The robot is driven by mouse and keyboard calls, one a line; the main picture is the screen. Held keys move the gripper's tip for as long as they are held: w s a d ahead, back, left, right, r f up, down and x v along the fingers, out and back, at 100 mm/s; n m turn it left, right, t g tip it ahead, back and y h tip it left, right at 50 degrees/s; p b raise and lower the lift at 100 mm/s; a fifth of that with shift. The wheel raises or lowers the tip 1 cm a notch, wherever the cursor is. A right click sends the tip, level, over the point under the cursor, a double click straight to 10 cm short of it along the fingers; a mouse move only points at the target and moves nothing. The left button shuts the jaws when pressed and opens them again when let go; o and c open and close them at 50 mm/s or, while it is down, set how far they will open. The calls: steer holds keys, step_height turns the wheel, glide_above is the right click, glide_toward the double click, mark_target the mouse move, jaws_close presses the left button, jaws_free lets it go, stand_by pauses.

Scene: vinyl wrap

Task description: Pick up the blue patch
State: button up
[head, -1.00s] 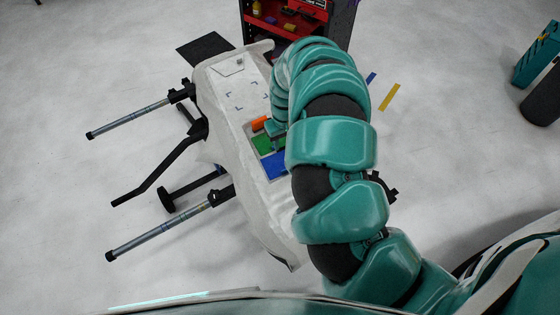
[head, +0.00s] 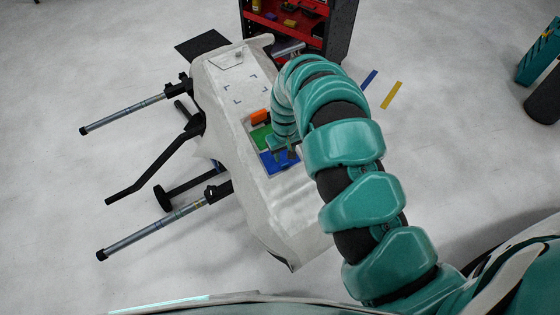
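The blue patch (head: 279,163) lies flat in a shallow tray (head: 266,172) on the white bumper-like panel (head: 245,110). A green patch (head: 260,138) lies just above it in the picture, with an orange piece (head: 259,117) beyond. My teal arm reaches down from the right. My gripper (head: 285,154) is at the blue patch, over its upper part and hiding some of it. The fingers are too small and covered to tell whether they are open or shut, or whether they touch the patch.
The panel rests on a stand with black and metal arms (head: 150,225) sticking out left. A red and black tool cart (head: 300,30) stands at the back. Blue (head: 369,79) and yellow (head: 391,95) strips lie on the floor. Corner marks (head: 246,88) show on the panel's upper part.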

mark_target(285, 162)
steer(key=shift+d+f+p, duration=0.15)
steer(key=shift+f+p, duration=0.9)
steer(key=shift+f, duration=1.05)
steer(key=shift+f+p, duration=0.5)
steer(key=shift+f, duration=0.45)
steer(key=c, duration=0.7)
